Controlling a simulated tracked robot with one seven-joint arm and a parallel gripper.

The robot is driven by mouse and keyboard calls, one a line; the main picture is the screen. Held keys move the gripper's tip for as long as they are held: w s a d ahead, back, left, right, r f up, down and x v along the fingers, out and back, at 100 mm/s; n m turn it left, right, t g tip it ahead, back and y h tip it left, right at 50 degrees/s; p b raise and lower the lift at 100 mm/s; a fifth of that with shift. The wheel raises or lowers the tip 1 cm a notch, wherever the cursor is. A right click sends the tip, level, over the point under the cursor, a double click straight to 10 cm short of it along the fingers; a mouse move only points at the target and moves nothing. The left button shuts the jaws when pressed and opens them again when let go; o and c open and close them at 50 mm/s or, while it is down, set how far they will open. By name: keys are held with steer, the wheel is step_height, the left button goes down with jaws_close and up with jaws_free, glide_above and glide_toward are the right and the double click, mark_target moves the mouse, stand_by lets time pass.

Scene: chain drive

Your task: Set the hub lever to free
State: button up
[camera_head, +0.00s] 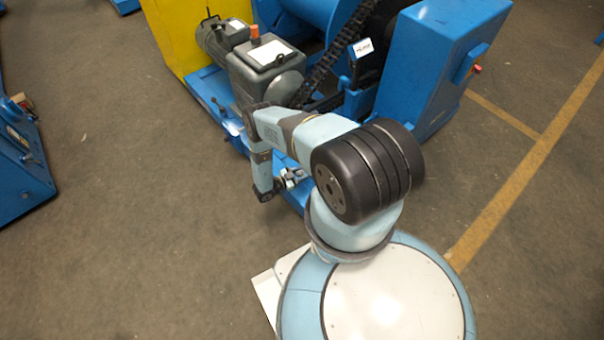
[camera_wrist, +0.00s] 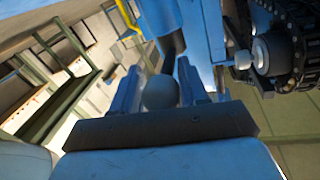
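My gripper (camera_head: 291,180) is low beside the blue machine frame in the head view, partly hidden by my arm. In the wrist view its two blue fingers (camera_wrist: 159,82) stand apart. A dark grey ball knob (camera_wrist: 160,92) shows between them. I cannot tell whether the fingers touch it. A dark arm-like part (camera_wrist: 172,42) rises behind the ball; whether the two join is unclear. A small pale knob (camera_wrist: 243,59) sits beside a grey round hub (camera_wrist: 266,52) at the right, outside the fingers. I cannot tell which knob belongs to the hub lever, nor its setting.
The black chain (camera_head: 322,76) runs between the grey gearbox (camera_head: 266,70) and the blue housing (camera_head: 437,60). It shows close at the right in the wrist view (camera_wrist: 299,25). A yellow panel (camera_head: 180,30) stands behind.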

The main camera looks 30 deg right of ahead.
jaws_close()
